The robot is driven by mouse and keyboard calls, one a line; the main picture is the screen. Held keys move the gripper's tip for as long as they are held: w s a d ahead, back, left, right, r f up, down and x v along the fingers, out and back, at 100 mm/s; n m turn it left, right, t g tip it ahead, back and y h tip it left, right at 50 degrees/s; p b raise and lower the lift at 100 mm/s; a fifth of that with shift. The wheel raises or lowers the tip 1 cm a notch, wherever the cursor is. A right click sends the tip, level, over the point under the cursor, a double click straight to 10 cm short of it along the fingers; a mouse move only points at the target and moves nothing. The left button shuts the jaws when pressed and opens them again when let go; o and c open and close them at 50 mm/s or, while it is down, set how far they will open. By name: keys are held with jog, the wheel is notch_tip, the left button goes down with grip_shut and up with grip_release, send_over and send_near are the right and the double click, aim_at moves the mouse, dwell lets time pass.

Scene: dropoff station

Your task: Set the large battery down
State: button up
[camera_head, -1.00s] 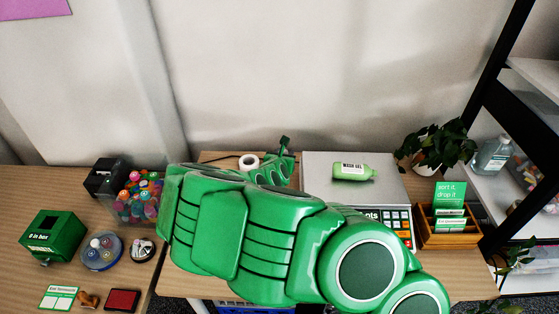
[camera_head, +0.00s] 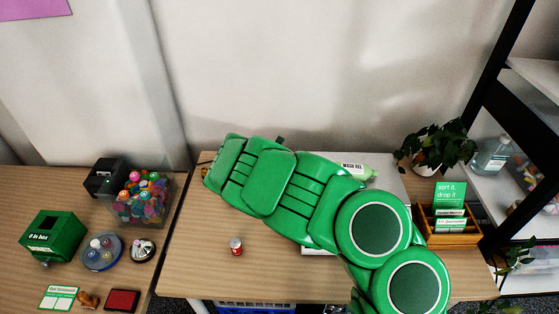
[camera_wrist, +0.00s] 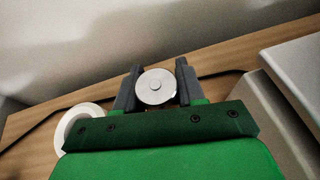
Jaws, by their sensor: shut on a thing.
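In the wrist view, my gripper (camera_wrist: 156,85) is shut on the large battery (camera_wrist: 155,88). The battery shows end-on as a round silver face with a small raised centre, between the two dark fingers. Behind it are the wooden table and a black cable. I cannot tell whether its lower end touches the table. In the head view my green arm hides the battery and nearly all of the gripper.
A white roll (camera_wrist: 82,124) lies left of the gripper. A small red and silver cylinder (camera_head: 236,246) stands on the table (camera_head: 200,270). A wooden card holder (camera_head: 455,238) stands at right.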

jog(key=shift+w+a+f, duration=0.1)
jog(key=shift+w+f, duration=0.2)
jog(key=shift+f, duration=0.1)
jog(key=shift+w+f, duration=0.35)
jog(key=shift+f, duration=1.5)
jog(key=shift+f, duration=0.15)
jog(key=o, duration=1.1)
